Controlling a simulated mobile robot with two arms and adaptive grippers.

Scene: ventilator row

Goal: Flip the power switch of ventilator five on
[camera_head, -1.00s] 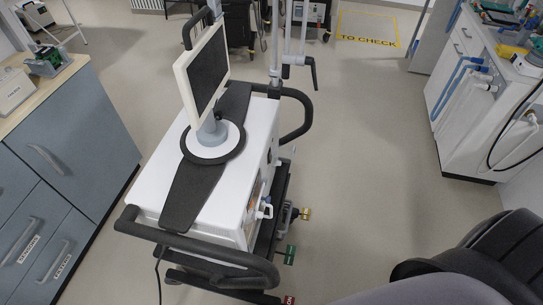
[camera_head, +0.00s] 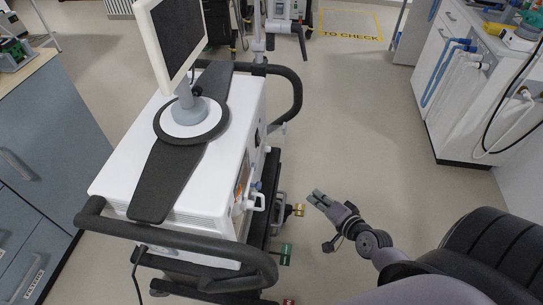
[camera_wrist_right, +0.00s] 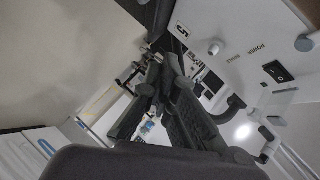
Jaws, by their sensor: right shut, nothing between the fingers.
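The ventilator (camera_head: 215,165) is a white cart with a screen on top and black handle bars, left of centre in the head view. In the right wrist view its white panel (camera_wrist_right: 232,40) carries a "5" label, a "POWER" label and a small black power switch (camera_wrist_right: 277,71). I cannot tell the switch's position. The switch is not visible in the head view. My right gripper (camera_head: 320,198) is shut and empty, to the right of the cart and apart from it. Its dark fingers (camera_wrist_right: 164,65) also show in the wrist view, left of the switch. My left gripper is not in view.
A brass-coloured fitting (camera_head: 298,209) and a green tag (camera_head: 286,254) stick out from the cart's right side, near my gripper. A white cabinet (camera_head: 452,125) with hoses stands at the right. Open floor (camera_head: 350,110) lies between. A blue-grey cabinet (camera_head: 50,140) is at the left.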

